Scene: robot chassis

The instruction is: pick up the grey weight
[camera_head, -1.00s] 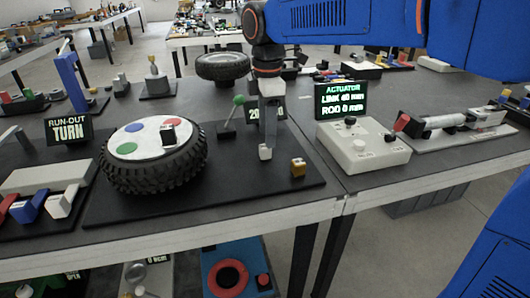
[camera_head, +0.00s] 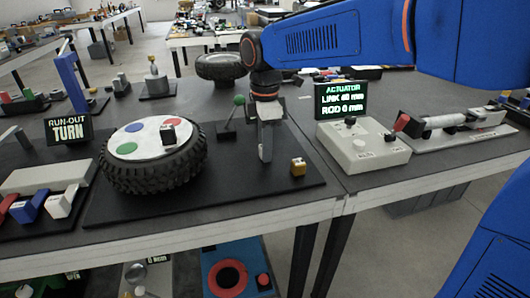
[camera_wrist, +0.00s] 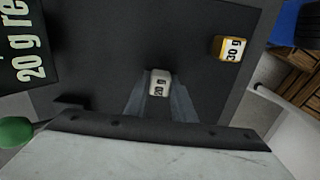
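The grey weight (camera_wrist: 159,83), marked 20 g, stands on the dark mat and shows between my fingertips in the wrist view. My gripper (camera_wrist: 162,95) points down with one finger on each side of it; the fingers are apart, with little room beside the weight. I see no clear grip on it. In the head view my gripper (camera_head: 265,158) reaches down to the mat and hides the weight.
A yellow 30 g weight (camera_head: 298,167) stands to the right of my gripper, also seen in the wrist view (camera_wrist: 230,48). A tyre (camera_head: 155,175) with a white disc lies to the left. A green-knobbed lever (camera_head: 238,101) stands behind; a control box (camera_head: 362,147) is at the right.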

